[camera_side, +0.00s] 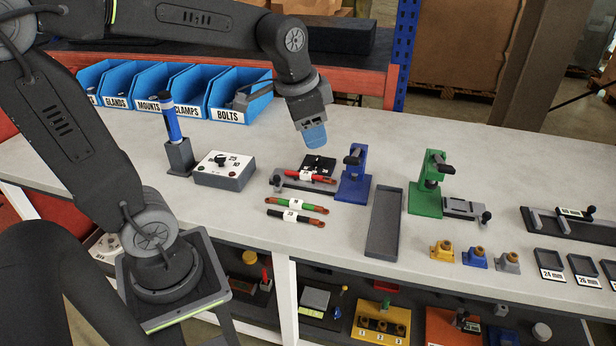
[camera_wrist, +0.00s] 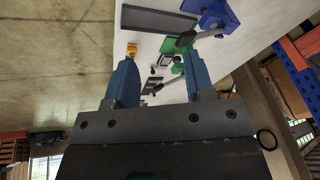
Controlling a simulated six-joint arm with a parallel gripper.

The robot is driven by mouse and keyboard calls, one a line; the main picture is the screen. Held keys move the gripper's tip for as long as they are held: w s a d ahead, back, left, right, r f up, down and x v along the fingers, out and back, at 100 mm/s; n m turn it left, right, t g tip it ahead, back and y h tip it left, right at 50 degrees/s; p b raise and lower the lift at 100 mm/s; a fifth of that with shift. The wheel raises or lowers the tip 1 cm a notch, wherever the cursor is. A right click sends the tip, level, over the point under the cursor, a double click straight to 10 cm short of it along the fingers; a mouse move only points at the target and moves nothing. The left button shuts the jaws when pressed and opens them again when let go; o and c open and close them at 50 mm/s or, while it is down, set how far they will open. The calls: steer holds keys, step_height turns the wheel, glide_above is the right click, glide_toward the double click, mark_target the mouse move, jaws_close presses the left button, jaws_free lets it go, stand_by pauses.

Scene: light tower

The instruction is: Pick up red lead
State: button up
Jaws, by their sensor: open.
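The red lead (camera_side: 321,179) lies on the bench in the side view, with a white tag around it, just in front of a small black block and partly over a grey clamp-like fixture. My gripper (camera_side: 313,136) is in the air above and behind the red lead, apart from it. In the wrist view my gripper (camera_wrist: 160,88) shows two blue fingers spread apart with nothing between them. The red lead does not show in the wrist view.
A green lead (camera_side: 296,205) and a black lead (camera_side: 308,221) lie in front of the red one. A blue press (camera_side: 354,182), an empty grey tray (camera_side: 384,225) and a green press (camera_side: 426,195) stand to the right. A grey dial box (camera_side: 224,172) stands left.

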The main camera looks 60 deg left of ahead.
steer(key=w+a+f+m+g, duration=0.25)
steer(key=w+a+f, duration=0.25)
steer(key=w+a, duration=0.3)
steer(key=m+g, duration=0.1)
steer(key=m, duration=0.2)
glide_above(324, 178)
steer(key=shift+h, duration=0.3)
steer(key=f, duration=1.5)
steer(key=shift+s+d, duration=0.1)
steer(key=shift+s, duration=0.1)
steer(key=shift+w+f, duration=0.1)
steer(key=shift+f, duration=3.05)
jaws_close()
